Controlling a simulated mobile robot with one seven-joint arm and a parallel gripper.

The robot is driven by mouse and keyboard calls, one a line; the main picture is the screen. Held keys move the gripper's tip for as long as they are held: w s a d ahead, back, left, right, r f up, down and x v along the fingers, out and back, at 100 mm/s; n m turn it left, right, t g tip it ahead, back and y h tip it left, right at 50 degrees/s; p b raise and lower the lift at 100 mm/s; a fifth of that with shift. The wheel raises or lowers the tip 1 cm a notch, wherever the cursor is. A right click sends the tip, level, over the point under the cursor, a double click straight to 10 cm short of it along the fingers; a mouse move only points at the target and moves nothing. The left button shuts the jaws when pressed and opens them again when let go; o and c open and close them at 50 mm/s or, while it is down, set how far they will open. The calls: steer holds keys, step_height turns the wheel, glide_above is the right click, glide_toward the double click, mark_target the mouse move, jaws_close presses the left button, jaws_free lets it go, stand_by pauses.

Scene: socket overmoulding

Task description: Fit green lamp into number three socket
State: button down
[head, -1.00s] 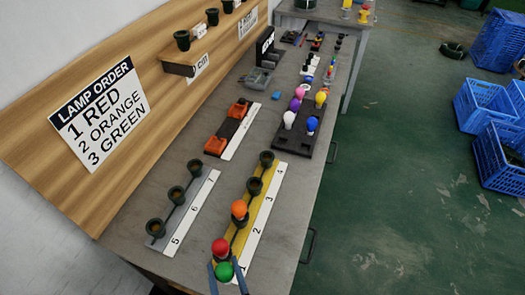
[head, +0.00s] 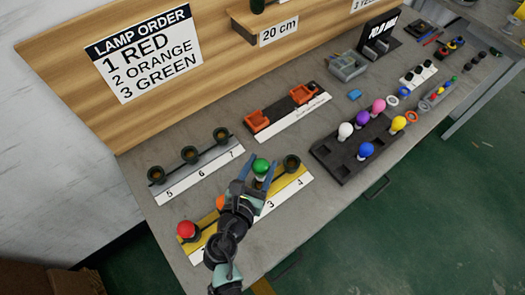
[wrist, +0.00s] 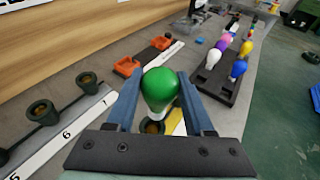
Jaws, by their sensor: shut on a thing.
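My gripper (head: 256,172) is shut on the green lamp (head: 261,166), bulb upward, over the yellow strip (head: 296,182) near the number 3. In the wrist view the green lamp (wrist: 161,88) sits between the two blue fingers, and a dark round socket (wrist: 152,127) shows just below it, its opening partly visible. I cannot tell whether the lamp's base touches that socket. The red lamp (head: 186,230) stands in socket one. The orange lamp (head: 220,201) is in the second place, partly hidden by my arm. Socket four (head: 291,162) is empty.
A grey strip (head: 189,172) with empty sockets 5, 6, 7 lies to the left. A dark tray (head: 340,167) of coloured lamps stands to the right. Orange holders (head: 257,121) sit behind. The lamp order sign (head: 145,52) hangs on the wooden board.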

mark_target(257, 178)
steer(key=shift+w+r+m+h, duration=0.3)
steer(key=shift+w+r+h, duration=0.1)
steer(key=shift+w+r, duration=0.1)
steer(key=shift+s, duration=0.1)
steer(key=shift+a, duration=0.1)
steer(key=shift+p, duration=0.35)
step_height(257, 178, down, 6)
steer(key=b, duration=0.5)
steer(key=shift+f+b, duration=0.6)
steer(key=shift+f, duration=0.55)
stand_by(1.8)
steer(key=shift+c, duration=1)
jaws_free()
steer(key=shift+s, duration=0.1)
